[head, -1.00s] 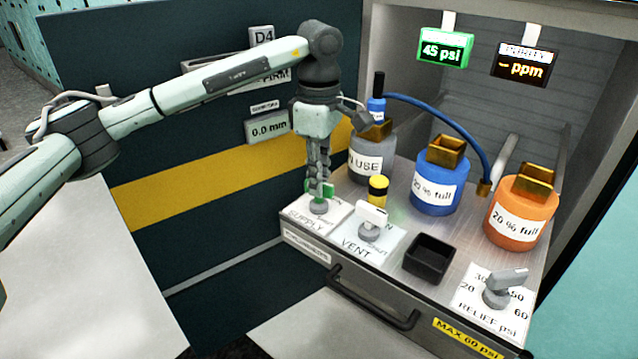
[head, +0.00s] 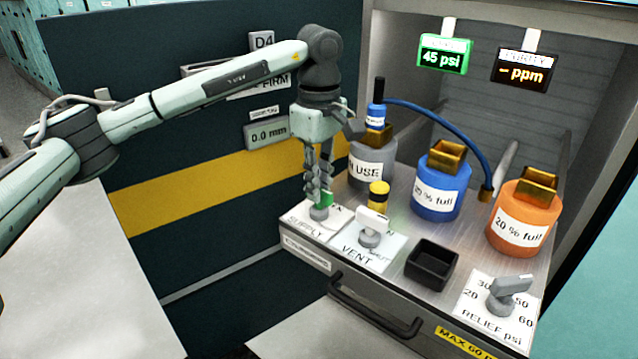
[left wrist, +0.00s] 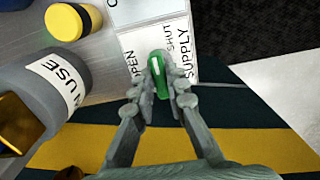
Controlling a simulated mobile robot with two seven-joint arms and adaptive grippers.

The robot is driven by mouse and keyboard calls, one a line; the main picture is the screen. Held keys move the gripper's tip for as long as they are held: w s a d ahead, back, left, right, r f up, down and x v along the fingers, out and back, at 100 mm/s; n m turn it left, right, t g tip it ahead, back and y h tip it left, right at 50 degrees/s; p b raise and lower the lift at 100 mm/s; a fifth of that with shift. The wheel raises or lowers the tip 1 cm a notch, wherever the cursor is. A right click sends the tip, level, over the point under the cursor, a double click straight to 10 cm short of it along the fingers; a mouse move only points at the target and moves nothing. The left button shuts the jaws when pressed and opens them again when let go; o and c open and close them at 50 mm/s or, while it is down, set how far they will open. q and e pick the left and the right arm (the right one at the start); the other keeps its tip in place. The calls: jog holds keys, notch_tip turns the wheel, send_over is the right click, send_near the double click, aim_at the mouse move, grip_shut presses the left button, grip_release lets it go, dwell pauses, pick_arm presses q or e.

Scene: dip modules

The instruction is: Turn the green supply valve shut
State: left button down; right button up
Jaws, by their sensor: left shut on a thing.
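The green supply valve handle (head: 327,200) stands on the white SUPPLY plate (head: 300,222) at the left front corner of the metal bench top. In the left wrist view the green handle (left wrist: 159,75) lies between the words OPEN and SHUT, pointing at neither squarely. My left gripper (head: 318,194) reaches down from above and is shut on this handle. In the left wrist view its two fingertips (left wrist: 162,92) press on the handle from both sides. The fingers hide part of the valve in the head view. My right gripper is not in view.
The white vent valve (head: 374,226) and a yellow-and-black knob (head: 378,197) stand close to the right. A grey bottle (head: 372,165) is just behind. A black tray (head: 432,263) and grey relief knob (head: 508,292) are farther right. The supply display (head: 445,54) reads 45 psi.

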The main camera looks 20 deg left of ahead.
pick_arm(q)
jog(key=c, duration=1.5)
grip_release()
jog(key=shift+c, duration=0.2)
notch_tip(320, 180, up, 12)
